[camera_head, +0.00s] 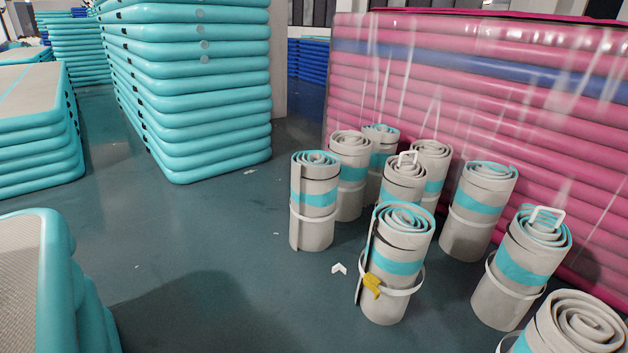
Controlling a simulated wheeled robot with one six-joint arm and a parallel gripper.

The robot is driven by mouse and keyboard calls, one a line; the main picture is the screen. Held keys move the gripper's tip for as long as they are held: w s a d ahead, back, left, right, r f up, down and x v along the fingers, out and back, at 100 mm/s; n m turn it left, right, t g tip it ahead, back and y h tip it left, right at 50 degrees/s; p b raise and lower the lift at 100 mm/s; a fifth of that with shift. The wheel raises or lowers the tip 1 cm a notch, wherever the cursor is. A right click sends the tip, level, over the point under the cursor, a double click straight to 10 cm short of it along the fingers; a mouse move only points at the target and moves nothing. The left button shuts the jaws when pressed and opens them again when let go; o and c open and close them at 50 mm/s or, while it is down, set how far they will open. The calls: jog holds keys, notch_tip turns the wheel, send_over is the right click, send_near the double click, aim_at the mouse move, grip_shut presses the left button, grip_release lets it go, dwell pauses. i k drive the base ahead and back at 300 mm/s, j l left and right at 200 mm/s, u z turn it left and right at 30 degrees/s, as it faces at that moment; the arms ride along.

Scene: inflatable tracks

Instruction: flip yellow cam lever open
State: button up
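A yellow cam lever (372,285) sits on a pale strap (402,292) that goes around the lower part of a rolled grey mat (400,245) with a turquoise band. The lever is on the left front side of this roll and is small in view. I cannot tell from here how far it stands off the strap. The roll stands upright on the floor, right of the middle of the picture. My gripper is not in view.
Several other upright rolls, such as one on the left (315,205), stand close behind and beside it. A wrapped pink mat stack (480,100) is behind them. Turquoise stacks (190,90) stand at left. Dark floor (220,270) lies open at centre left.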

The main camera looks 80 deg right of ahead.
aim_at(373, 288)
jog(key=z, duration=2.75)
jog(key=k+l+u, duration=0.15)
jog(key=l, duration=0.2)
jog(key=k+l+u, duration=0.1)
jog(key=l, duration=0.25)
jog(key=k+l+u, duration=0.15)
jog(key=k+l, duration=0.05)
jog(key=l, duration=0.1)
